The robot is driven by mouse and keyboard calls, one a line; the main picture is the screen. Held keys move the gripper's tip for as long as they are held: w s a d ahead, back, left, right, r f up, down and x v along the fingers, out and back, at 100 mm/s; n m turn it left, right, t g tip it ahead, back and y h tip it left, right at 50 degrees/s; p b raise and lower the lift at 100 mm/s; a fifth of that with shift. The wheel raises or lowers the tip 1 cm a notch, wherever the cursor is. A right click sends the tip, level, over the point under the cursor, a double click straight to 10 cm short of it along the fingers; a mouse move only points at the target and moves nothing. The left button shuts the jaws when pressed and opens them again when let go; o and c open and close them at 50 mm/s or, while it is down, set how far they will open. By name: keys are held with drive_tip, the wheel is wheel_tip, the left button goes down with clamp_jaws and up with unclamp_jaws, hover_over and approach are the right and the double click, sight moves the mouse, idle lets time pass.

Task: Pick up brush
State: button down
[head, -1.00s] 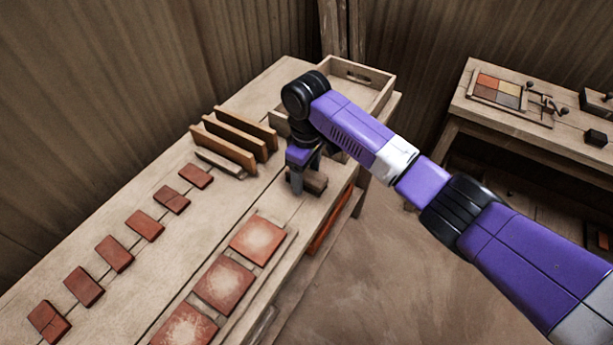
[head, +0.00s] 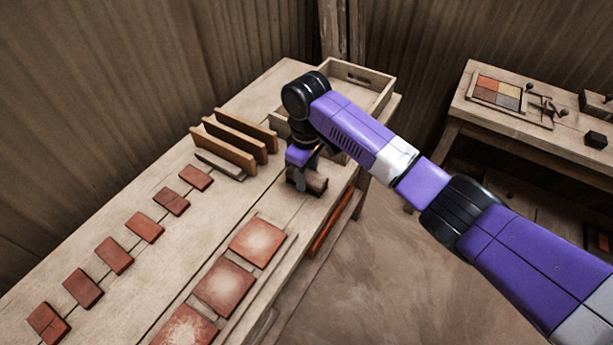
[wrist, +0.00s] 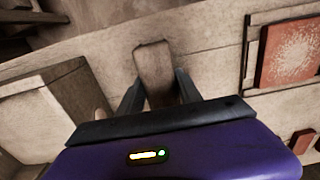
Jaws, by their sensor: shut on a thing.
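The brush shows as a brown wooden block (head: 316,183) at the right edge of the long table, just below my gripper (head: 305,186). In the wrist view the brush (wrist: 153,68) lies between the two grey fingers of my gripper (wrist: 158,88), which are shut on it. Its far end sticks out beyond the fingertips. The rest of it is hidden by the fingers and the purple gripper body. I cannot tell whether the brush touches the tabletop.
Several upright boards (head: 235,138) stand in a rack left of my gripper. A wooden tray (head: 372,77) sits behind it. Red tiles (head: 224,287) lie toward the front, with smaller tiles (head: 145,226) in a row. A second table (head: 460,105) stands at the right.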

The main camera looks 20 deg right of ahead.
wheel_tip(320, 180, up, 20)
drive_tip(key=p, duration=0.1)
drive_tip(key=shift+f+p, duration=0.25)
drive_tip(key=shift+p, duration=0.15)
